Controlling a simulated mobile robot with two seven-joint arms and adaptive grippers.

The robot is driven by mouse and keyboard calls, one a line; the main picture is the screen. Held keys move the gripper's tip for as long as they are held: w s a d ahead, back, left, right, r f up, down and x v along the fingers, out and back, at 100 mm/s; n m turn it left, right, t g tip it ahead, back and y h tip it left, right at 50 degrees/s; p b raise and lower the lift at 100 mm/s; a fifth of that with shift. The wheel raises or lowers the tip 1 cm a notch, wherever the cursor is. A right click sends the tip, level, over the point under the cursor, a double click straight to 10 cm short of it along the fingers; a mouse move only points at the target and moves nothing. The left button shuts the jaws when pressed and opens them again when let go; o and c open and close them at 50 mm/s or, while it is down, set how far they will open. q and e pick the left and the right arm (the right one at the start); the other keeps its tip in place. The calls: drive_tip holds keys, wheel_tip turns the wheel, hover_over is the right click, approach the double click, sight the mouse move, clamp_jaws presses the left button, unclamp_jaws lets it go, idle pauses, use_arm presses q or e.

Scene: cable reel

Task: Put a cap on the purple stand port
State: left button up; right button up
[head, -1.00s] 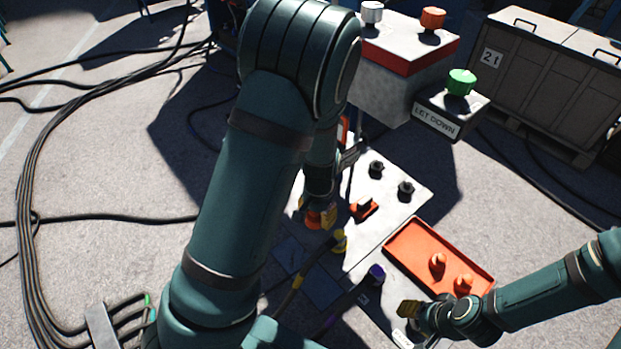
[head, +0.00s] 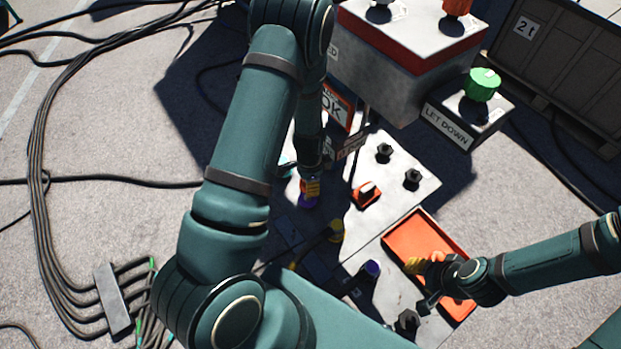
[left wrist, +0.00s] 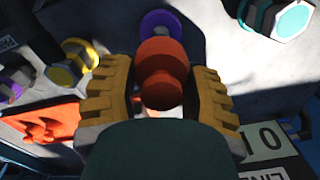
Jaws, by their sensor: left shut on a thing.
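My left gripper (head: 311,188) is shut on an orange-red cap (left wrist: 162,62), which shows between its yellow fingers in the left wrist view. A purple ring-shaped port (left wrist: 162,22) lies just beyond the cap there, partly covered by it. In the head view the purple port (head: 306,202) shows right below the left fingertips. I cannot tell whether cap and port touch. My right gripper (head: 413,265) is over the orange tray (head: 405,228), beside an orange cap (head: 437,258). Whether its fingers are open or shut is unclear.
A yellow port (left wrist: 78,62) and a teal port (left wrist: 282,18) flank the purple one. A purple cable plug (head: 371,268) lies nearer me. An orange switch (head: 366,195) and black knobs (head: 412,180) stand on the pale panel. A green-button box (head: 468,110) stands behind.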

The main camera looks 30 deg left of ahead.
use_arm(q)
wheel_tip(320, 180, down, 5)
drive_tip(key=b, duration=0.3)
drive_tip(key=shift+f+b, duration=0.65)
drive_tip(key=shift+b, duration=0.05)
drive_tip(key=shift+f+b, duration=0.3)
drive_tip(key=o, duration=1.2)
wheel_tip(320, 180, up, 12)
drive_tip(key=shift+r, duration=0.1)
